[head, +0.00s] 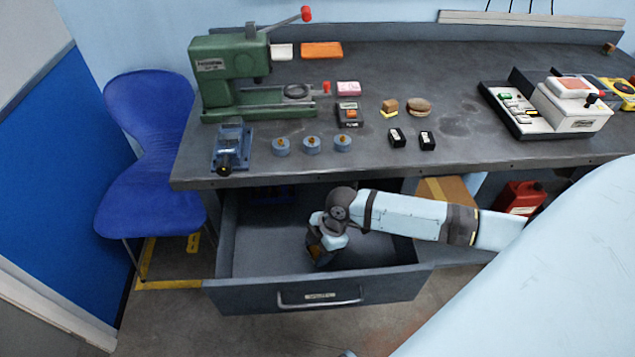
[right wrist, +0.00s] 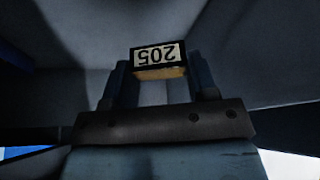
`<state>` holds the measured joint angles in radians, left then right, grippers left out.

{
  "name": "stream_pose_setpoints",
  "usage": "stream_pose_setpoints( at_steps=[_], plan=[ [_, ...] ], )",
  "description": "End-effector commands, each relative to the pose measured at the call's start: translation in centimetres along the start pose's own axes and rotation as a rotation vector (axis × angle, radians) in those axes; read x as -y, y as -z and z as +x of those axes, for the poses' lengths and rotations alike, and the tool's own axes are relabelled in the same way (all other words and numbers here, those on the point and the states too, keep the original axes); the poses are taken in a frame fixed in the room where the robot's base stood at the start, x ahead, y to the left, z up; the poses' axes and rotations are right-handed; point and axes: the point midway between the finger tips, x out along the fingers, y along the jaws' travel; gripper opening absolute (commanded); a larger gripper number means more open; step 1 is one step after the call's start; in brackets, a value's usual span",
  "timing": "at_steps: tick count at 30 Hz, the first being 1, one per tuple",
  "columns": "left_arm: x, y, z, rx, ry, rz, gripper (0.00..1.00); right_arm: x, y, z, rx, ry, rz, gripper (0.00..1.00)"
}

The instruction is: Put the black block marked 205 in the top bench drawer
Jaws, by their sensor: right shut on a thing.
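The black block marked 205 (right wrist: 158,54) shows in the right wrist view, its white label upside down, with a tan lower edge. My right gripper (right wrist: 157,78) is shut on it, one finger on each side. In the head view my right gripper (head: 319,256) reaches down inside the open bench drawer (head: 262,294); the block is hidden there by the hand. I cannot tell whether the block touches the drawer floor. The drawer is pulled out below the bench top and looks otherwise mostly empty. My left gripper is not in view.
Two other black blocks (head: 397,137) stand on the bench top (head: 470,80). A green press (head: 235,75), a small blue vise (head: 231,147) and several round grey pieces (head: 312,145) are at the left. A blue chair (head: 150,110) stands left of the drawer.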

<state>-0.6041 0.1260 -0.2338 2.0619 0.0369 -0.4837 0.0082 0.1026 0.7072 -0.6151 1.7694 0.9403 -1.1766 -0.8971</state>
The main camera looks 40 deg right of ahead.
Motion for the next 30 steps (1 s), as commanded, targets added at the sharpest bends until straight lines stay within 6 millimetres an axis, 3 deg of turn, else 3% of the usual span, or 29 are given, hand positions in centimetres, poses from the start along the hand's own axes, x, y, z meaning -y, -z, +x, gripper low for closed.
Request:
stream_pose_setpoints(
  at_steps=[3, 11, 18, 29, 30],
  plan=[
    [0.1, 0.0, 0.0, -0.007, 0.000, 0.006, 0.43, 0.0, -0.9, 2.3, -0.001, 0.001, 0.003, 0.21],
    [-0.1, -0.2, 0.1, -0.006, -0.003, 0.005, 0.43, 0.0, -1.7, 4.2, -0.001, 0.000, 0.002, 0.21],
    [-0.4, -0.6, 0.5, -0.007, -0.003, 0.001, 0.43, 0.0, -3.0, 7.3, 0.000, 0.000, 0.003, 0.21],
    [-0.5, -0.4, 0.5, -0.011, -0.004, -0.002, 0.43, -0.1, -3.2, 7.7, 0.000, -0.001, 0.001, 0.21],
    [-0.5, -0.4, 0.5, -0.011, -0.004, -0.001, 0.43, 0.0, -3.2, 7.8, 0.000, 0.000, 0.001, 0.55]
  ],
)
